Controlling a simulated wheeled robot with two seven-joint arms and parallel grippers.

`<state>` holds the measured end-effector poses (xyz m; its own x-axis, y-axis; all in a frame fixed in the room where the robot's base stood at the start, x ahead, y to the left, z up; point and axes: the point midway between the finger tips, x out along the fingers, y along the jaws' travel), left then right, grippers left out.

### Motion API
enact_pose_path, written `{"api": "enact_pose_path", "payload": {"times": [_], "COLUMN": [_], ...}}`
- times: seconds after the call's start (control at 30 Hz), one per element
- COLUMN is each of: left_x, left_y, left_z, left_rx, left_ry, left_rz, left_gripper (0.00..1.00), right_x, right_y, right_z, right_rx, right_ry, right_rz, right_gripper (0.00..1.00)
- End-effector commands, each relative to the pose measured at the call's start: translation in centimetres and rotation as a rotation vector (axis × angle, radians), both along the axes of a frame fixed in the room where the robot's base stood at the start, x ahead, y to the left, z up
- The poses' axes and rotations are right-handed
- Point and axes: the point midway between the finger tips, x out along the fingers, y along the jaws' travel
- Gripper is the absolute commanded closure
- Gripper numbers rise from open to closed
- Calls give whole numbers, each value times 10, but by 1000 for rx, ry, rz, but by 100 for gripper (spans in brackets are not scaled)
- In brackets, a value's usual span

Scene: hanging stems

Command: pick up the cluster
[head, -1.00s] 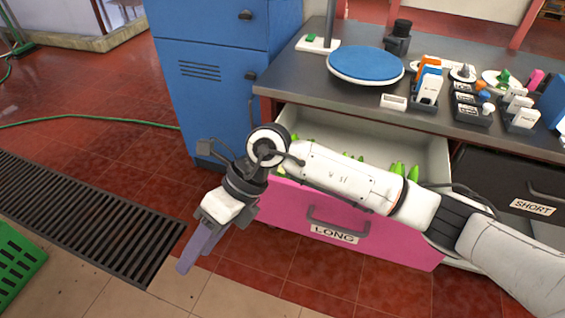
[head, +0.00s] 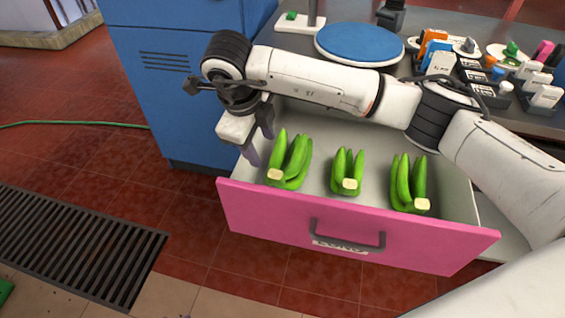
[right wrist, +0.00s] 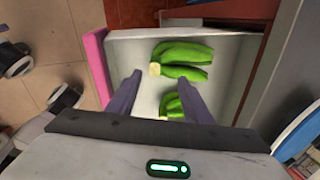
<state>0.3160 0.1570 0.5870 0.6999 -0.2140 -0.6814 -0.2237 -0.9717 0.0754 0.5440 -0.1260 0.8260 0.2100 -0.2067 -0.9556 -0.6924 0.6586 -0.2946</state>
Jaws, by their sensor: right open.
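Three green banana clusters lie in the open drawer in the head view: a left one (head: 290,160), a middle one (head: 347,172) and a right one (head: 409,184). Each has a pale cut stem end towards the pink front. My right gripper (head: 260,145) is open and empty over the drawer's left end, just left of the left cluster. In the right wrist view, one cluster (right wrist: 185,70) lies beyond the fingertips. Another (right wrist: 172,105) shows between the fingers of the gripper (right wrist: 159,80), partly hidden. I cannot tell whether the fingers touch anything. My left gripper is out of view.
The pink drawer front (head: 280,218) has a dark handle (head: 347,236) and a label. The blue cabinet (head: 180,75) stands close on the left. Above the drawer, the worktop carries a blue round disc (head: 358,43) and several small holders. A floor grate (head: 75,240) lies at lower left.

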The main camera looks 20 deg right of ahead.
Motion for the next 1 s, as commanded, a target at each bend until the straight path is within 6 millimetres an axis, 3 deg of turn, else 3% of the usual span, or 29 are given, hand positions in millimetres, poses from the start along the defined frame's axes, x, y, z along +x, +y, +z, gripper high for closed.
{"api": "enact_pose_path", "payload": {"times": [0.03,0.2,0.37,0.6,0.87,1.0], "left_x": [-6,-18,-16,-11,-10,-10], "left_y": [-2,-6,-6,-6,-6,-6], "left_z": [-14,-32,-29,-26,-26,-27], "left_rx": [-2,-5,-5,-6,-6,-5], "left_ry": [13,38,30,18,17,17], "left_rz": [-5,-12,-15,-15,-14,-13], "left_gripper": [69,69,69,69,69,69], "right_x": [0,0,1,7,10,12], "right_y": [0,0,-1,-9,-16,-26], "right_z": [-12,-29,-38,-71,-91,-110], "right_rx": [1,2,3,2,2,2], "right_ry": [-1,-1,2,4,2,4], "right_rz": [0,1,0,0,0,0], "right_gripper": [54,54,54,54,54,54]}}
